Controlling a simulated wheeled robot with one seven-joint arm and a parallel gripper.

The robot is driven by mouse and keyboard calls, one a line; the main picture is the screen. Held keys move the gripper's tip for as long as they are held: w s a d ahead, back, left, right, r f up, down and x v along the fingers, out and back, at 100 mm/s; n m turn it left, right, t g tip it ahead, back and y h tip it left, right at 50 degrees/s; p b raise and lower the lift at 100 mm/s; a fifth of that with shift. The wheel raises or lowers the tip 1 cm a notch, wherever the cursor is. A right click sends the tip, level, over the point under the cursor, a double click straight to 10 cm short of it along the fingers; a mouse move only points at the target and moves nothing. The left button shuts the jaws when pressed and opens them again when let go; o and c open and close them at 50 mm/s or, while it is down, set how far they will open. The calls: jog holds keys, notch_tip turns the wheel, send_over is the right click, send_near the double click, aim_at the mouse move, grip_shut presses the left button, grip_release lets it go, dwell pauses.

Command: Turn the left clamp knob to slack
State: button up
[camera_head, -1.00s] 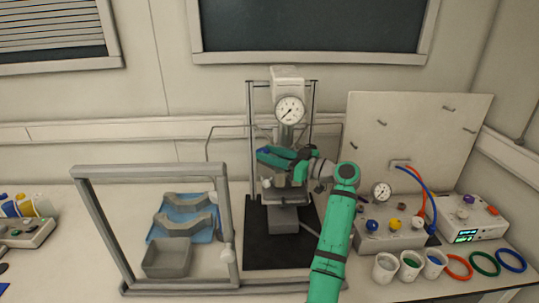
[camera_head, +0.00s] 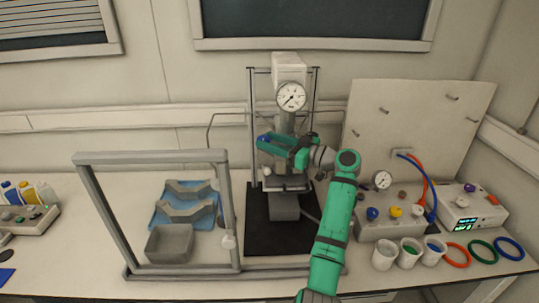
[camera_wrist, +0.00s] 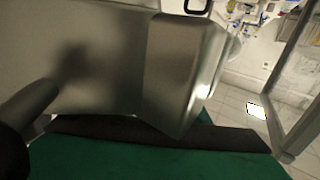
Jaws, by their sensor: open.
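The reactor stands at the centre in the head view, with a round dial gauge (camera_head: 291,97) on its upper column and a grey block (camera_head: 285,206) low on a black base plate (camera_head: 260,236). A small blue part (camera_head: 264,139) shows at the reactor's left side, by the tips of my green gripper (camera_head: 283,147); it may be the left clamp knob, but I cannot tell if the fingers touch it. My gripper is open and hides much of the clamp area. In the wrist view, a blurred grey metal body (camera_wrist: 165,70) fills most of the picture, very close.
A grey frame (camera_head: 160,158) stands left of the reactor, near a grey bin (camera_head: 170,243) and a blue tray (camera_head: 160,216) with grey clamp pieces. On the right are a valve box (camera_head: 385,228), white cups (camera_head: 409,253) and coloured rings. An upright panel (camera_head: 420,130) stands behind.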

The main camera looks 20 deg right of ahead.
jog(key=shift+d, duration=0.15)
jog(key=shift+s+a+m+t+h, duration=0.15)
jog(key=shift+m+t+h, duration=0.65)
jog(key=shift+h, duration=0.4)
jog(key=shift+s+a+m+t+h, duration=0.15)
jog(key=shift+m+t+h, duration=0.45)
jog(key=shift+m+h, duration=0.5)
jog(key=m+h, duration=0.1)
jog(key=h, duration=0.1)
jog(key=a+m+t+h, duration=0.1)
jog(key=h, duration=0.1)
jog(key=shift+m+h, duration=0.4)
jog(key=shift+a+m+h, duration=0.2)
jog(key=shift+m+h, duration=0.45)
jog(key=shift+h, duration=0.4)
jog(key=shift+a+m+h, duration=0.15)
jog(key=shift+m+h, duration=0.55)
jog(key=shift+h, duration=0.3)
jog(key=shift+a+m+h, duration=0.2)
jog(key=shift+m+h, duration=0.45)
jog(key=shift+h, duration=0.4)
jog(key=v, duration=1.1)
jog(key=s+a+f+y, duration=0.1)
jog(key=s+a+f, duration=0.2)
jog(key=f, duration=0.6)
jog(key=s+a+f+y, duration=0.1)
jog(key=s+a+f, duration=0.2)
jog(key=s+f, duration=0.5)
jog(key=shift+f+m, duration=0.4)
jog(key=shift+f, duration=0.7)
